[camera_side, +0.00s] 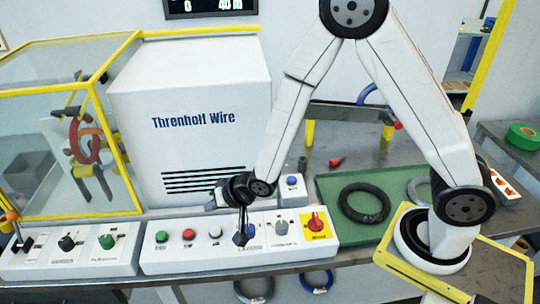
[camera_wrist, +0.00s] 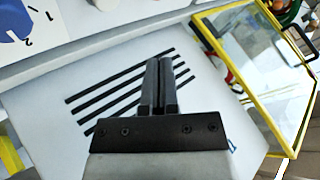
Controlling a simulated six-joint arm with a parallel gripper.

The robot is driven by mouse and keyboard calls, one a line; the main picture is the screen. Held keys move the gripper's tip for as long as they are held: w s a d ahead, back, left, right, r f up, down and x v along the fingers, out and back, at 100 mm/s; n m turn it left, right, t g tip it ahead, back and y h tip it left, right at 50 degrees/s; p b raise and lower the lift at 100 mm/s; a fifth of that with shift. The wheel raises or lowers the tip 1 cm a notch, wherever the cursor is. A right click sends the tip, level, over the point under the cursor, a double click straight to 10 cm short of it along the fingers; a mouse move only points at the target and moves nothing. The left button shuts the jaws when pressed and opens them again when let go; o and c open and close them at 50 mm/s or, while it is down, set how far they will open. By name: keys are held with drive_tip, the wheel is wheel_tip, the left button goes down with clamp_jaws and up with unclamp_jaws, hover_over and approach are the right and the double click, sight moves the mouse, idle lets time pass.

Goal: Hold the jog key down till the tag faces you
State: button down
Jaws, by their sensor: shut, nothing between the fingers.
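My gripper (camera_side: 241,237) points down at the front control panel (camera_side: 160,258) in the side view, its fingers together and empty. Its tips are at a control with some blue (camera_side: 251,229) showing beside them; I cannot tell whether they touch it or press it down. In the wrist view the closed fingers (camera_wrist: 160,85) appear against the white housing. A red-orange coil (camera_side: 84,139) sits on a dark-armed holder inside the yellow-framed enclosure. I cannot make out a tag on it. No readable label shows which key is the jog key.
Green (camera_side: 162,237), red (camera_side: 189,234) and white (camera_side: 215,231) buttons lie left of my gripper; a grey knob (camera_side: 281,227) and red switch (camera_side: 317,222) lie right. A small box with a blue button (camera_side: 291,181) stands behind. A black coil (camera_side: 364,202) lies on a green mat.

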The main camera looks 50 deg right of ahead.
sight(218, 231)
drive_tip(key=shift+f, duration=3)
drive_tip(key=shift+f, duration=0.1)
drive_tip(key=shift+f, duration=0.3)
